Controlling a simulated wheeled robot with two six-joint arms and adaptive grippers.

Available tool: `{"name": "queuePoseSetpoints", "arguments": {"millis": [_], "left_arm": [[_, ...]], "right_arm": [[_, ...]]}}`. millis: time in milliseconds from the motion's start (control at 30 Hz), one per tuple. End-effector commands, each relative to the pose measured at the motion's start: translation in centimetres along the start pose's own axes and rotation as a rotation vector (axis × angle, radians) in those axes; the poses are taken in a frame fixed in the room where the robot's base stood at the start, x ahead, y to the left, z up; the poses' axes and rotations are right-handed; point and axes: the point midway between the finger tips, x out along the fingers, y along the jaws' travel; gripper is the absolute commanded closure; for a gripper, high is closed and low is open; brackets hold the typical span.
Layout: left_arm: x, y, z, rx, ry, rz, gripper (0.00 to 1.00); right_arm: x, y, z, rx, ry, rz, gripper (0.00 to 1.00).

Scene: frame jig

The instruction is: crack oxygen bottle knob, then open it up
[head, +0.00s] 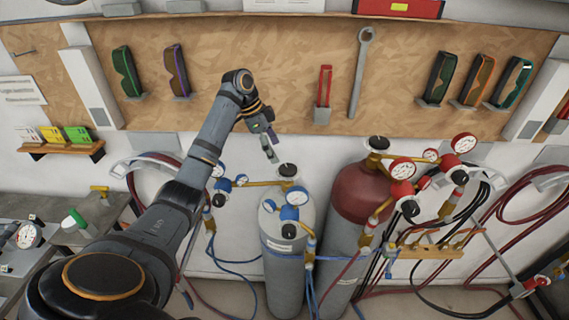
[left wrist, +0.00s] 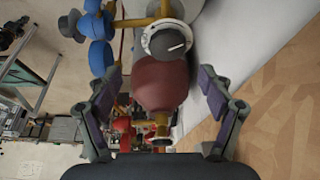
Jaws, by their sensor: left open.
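The oxygen bottle (head: 287,246) is the grey cylinder with the blue gauges and blue hose, standing against the wall. Its round knob (head: 288,170) is on top, dark with a pale marked rim. The knob also shows in the left wrist view (left wrist: 167,41), beyond the fingers. My left gripper (head: 270,152) is just above and left of the knob, apart from it. In the left wrist view its fingers (left wrist: 158,82) are spread wide with nothing between them. My right gripper is not in view.
A red-topped cylinder (head: 362,195) with red gauges (head: 402,168) stands close on the right. Blue gauges (head: 297,195) project from the oxygen bottle. A tool board (head: 290,75) holds a wrench (head: 361,75) and safety glasses. Hoses hang at right.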

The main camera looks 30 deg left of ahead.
Motion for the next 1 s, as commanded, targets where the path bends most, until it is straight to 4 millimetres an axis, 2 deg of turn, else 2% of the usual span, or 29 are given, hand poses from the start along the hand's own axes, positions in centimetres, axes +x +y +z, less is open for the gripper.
{"name": "queuePoseSetpoints", "arguments": {"millis": [33, 67, 133, 167, 333, 433, 533, 700, 833, 1000], "left_arm": [[0.8, 0.1, -0.2, -0.002, 0.000, 0.008, 0.20], [1.5, 0.2, -0.2, -0.001, -0.001, 0.009, 0.20], [3.0, 0.2, -0.2, -0.001, 0.000, 0.008, 0.20], [3.5, 0.2, -0.3, -0.001, 0.000, 0.007, 0.20], [6.2, 0.1, -0.1, -0.002, 0.000, 0.005, 0.20], [7.0, 0.1, -0.1, -0.001, 0.000, 0.003, 0.20], [7.3, 0.1, -0.1, 0.000, 0.000, 0.002, 0.20], [7.4, 0.1, 0.0, 0.000, 0.000, 0.002, 0.20], [7.3, 0.1, 0.0, 0.000, 0.000, 0.002, 0.36], [7.3, 0.0, 0.0, -0.001, 0.000, 0.001, 0.59]], "right_arm": [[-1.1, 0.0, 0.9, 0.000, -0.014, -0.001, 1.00], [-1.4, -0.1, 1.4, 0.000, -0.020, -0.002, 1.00], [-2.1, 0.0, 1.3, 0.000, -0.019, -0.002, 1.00], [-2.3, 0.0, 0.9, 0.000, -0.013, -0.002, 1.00], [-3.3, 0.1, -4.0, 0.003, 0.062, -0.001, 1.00], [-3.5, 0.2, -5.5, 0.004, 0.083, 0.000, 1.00], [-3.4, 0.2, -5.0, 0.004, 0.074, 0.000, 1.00], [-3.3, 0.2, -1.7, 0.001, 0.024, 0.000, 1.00], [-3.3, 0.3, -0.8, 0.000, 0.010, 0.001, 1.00], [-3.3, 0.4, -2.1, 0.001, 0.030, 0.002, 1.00]]}}
